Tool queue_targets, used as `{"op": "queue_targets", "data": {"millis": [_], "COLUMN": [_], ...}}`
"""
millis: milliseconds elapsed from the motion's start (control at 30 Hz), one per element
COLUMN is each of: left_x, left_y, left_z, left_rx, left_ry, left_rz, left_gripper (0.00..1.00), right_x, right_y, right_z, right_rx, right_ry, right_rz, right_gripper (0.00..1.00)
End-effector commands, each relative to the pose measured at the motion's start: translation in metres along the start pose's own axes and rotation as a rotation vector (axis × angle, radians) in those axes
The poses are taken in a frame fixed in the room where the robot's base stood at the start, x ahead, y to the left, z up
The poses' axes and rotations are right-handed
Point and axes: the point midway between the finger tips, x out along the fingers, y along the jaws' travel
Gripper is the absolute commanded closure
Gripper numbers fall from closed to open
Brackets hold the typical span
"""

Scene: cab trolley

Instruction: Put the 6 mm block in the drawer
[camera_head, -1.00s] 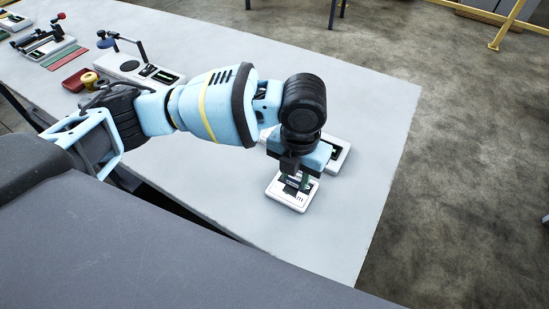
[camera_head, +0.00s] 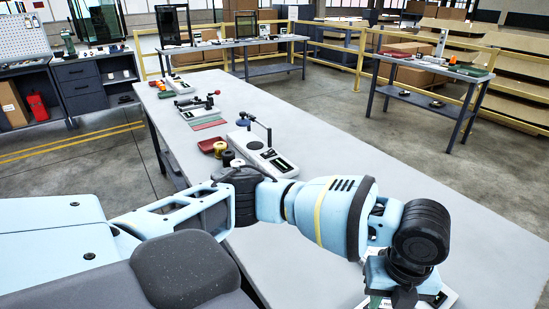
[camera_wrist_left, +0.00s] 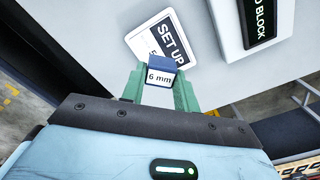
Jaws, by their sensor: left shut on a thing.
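The 6 mm block (camera_wrist_left: 160,72) is small and dark blue with a white "6 mm" label. In the left wrist view it sits between the green fingertips of my left gripper (camera_wrist_left: 160,88), which is shut on it. A white plate marked "SET UP" (camera_wrist_left: 148,34) lies beyond the block; I cannot tell whether they touch. In the head view my left gripper (camera_head: 392,301) is low at the bottom right, partly cut off, and the block cannot be made out there. Dark grey drawer fronts (camera_head: 82,88) show in a cabinet at the far left; they look shut. My right gripper is not in view.
A second white stand with a "BLOCK" label (camera_wrist_left: 262,22) is beside the plate. Floor lies open between table and cabinet.

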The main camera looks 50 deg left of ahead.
Motion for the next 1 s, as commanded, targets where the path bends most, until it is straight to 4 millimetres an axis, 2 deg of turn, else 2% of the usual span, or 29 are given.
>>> {"op": "queue_targets", "data": {"millis": [100, 800, 1000], "left_x": [-0.004, -0.029, -0.036], "left_y": [0.006, 0.045, 0.056], "left_z": [0.011, 0.067, 0.079], "left_rx": [-0.26, -1.788, -2.174], "left_ry": [0.0, 0.002, 0.003], "left_rz": [0.0, -0.001, -0.003], "left_gripper": [0.94, 0.94, 0.94], "right_x": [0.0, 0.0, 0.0], "right_y": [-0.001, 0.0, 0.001], "right_z": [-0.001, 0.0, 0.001], "right_rx": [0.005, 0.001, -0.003], "right_ry": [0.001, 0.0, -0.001], "right_rz": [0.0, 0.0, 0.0], "right_gripper": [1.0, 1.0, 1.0]}}
